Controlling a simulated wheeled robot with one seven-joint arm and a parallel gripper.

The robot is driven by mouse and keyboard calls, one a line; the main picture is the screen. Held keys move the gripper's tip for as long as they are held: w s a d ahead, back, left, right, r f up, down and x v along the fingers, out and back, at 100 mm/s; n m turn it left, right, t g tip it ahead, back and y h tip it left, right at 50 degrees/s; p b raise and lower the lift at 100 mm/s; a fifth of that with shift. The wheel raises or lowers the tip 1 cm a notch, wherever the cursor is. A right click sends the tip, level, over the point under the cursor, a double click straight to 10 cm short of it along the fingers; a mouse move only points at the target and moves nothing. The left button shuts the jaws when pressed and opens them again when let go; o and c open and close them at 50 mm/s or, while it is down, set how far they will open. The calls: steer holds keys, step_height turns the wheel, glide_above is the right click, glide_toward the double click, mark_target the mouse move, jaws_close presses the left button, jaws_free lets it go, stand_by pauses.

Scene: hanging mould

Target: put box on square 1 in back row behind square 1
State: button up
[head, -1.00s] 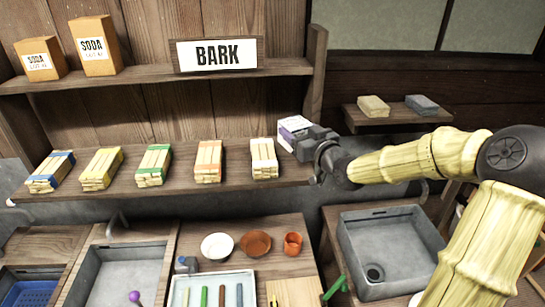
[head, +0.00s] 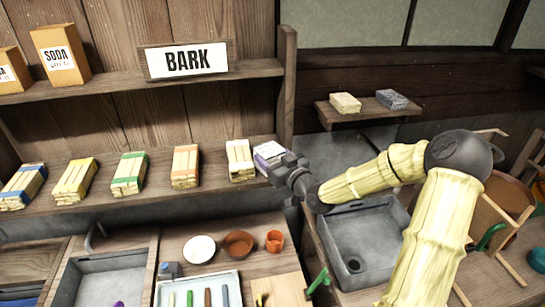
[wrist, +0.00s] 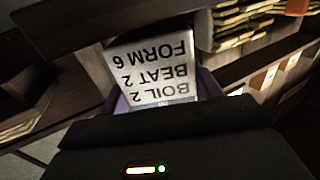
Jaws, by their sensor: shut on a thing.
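My gripper (head: 280,163) is shut on a small box (head: 268,152) with a white face and purple sides, at the right end of the bark shelf. The box is just right of a bundle with a white band (head: 240,160). In the wrist view the box (wrist: 150,68) shows its printed white face, reading "BOIL 2", "BEAT 2", "FORM 6" upside down. My gripper's dark body hides its near end. I cannot tell whether the box touches the shelf. No numbered squares can be made out.
Several banded bark bundles line the shelf (head: 100,203) to the left. A BARK sign (head: 187,60) and soda boxes (head: 60,54) stand on the shelf above. A wooden post (head: 287,85) rises behind the box. A grey sink (head: 365,245) lies below right.

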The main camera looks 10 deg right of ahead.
steer(key=shift+f, duration=0.4)
steer(key=shift+f, duration=0.1)
steer(key=o, duration=0.8)
steer(key=shift+r, duration=0.2)
steer(key=b+v, duration=0.3)
steer(key=v, duration=0.9)
steer(key=shift+f, duration=0.15)
